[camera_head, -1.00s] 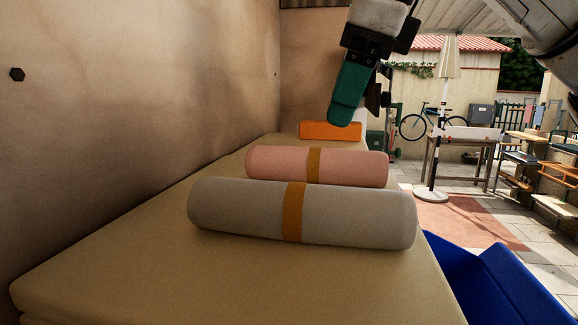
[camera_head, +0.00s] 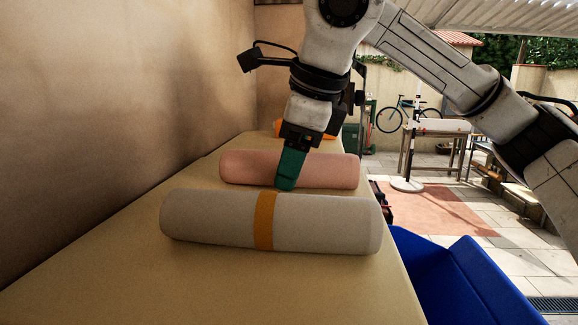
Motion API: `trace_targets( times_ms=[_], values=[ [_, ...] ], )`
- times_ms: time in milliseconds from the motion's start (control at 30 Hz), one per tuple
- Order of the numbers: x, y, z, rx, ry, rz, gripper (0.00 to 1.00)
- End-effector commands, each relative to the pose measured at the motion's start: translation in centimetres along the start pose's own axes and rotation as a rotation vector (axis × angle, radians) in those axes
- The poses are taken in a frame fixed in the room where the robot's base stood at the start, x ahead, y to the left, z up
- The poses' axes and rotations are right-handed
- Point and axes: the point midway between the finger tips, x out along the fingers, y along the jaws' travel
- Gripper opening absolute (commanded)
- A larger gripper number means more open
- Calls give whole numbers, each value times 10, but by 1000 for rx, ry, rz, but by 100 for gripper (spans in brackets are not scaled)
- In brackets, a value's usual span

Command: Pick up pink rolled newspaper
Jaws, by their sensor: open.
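The pink rolled newspaper (camera_head: 333,171) lies crosswise on the tan surface, just behind a grey roll. My gripper (camera_head: 287,185) points down in front of its middle and hides the orange band there. The green fingertip reaches low, near the gap between the pink roll and the grey one. Only one finger shows clearly, and the other is hidden behind it. The jaws are open and nothing is seen in them. Whether the finger touches the pink roll cannot be told.
A grey roll with an orange band (camera_head: 265,220) lies nearest on the tan surface (camera_head: 110,285). An orange object (camera_head: 272,127) sits behind the pink roll. A wall (camera_head: 120,90) bounds the left side. A blue angular object (camera_head: 460,280) stands at the lower right.

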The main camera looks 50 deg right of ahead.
Motion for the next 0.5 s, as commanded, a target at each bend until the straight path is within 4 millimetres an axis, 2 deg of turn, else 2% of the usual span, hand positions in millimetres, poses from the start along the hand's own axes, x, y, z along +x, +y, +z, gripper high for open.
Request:
trace_targets(
  times_ms=[100,500],
  values=[
    [0,0,0,0,0,0,58],
    [0,0,0,0,0,0,20]
  ],
)
